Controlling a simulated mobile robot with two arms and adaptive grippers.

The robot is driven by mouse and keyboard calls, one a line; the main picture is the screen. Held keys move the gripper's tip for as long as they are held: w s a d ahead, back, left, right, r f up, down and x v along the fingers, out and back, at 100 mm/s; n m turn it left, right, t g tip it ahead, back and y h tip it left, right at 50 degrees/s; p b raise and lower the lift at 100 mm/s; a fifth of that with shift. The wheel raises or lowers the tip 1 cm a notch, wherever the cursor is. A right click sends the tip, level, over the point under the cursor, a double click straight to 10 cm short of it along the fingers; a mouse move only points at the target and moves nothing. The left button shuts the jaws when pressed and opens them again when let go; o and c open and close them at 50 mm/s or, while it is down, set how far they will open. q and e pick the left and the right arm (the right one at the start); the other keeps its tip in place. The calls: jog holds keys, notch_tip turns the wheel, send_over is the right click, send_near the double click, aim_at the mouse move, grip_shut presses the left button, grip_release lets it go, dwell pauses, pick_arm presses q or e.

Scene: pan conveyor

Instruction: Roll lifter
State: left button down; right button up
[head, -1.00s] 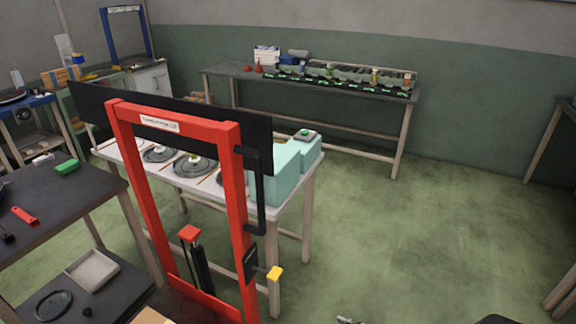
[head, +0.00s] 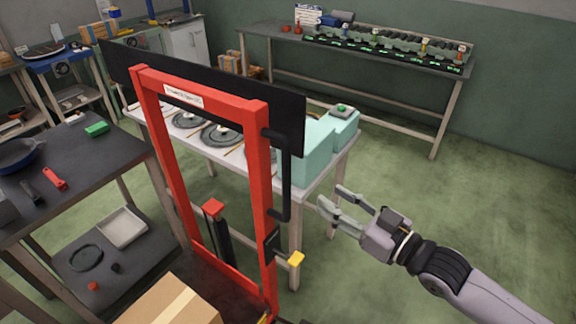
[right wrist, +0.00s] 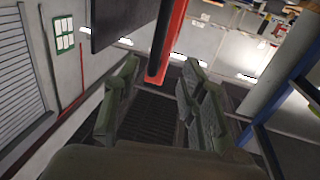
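The lifter is a tall red frame (head: 262,170) with a black panel (head: 200,85) across its top and a black upright handle (head: 286,180) on its right post. A yellow-tipped lever (head: 296,258) and a red-topped black cylinder (head: 213,208) sit lower on it. My right gripper (head: 332,196) is open and empty, to the right of the handle and apart from it in the head view. In the right wrist view, its fingers (right wrist: 158,95) are spread, with a red post (right wrist: 170,40) beyond them. My left gripper is not in view.
A cardboard box (head: 170,305) is at the lifter's foot. A dark workbench (head: 95,160) stands close on the left. A white table (head: 312,182) with pans and a teal machine (head: 305,155) stands behind the frame. Green floor is open to the right (head: 440,200).

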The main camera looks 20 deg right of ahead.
aim_at(290, 170)
jog(key=p+x, duration=0.2)
jog(key=x, duration=1.1)
jog(key=shift+w, duration=0.15)
jog(key=shift+x, duration=0.8)
grip_shut()
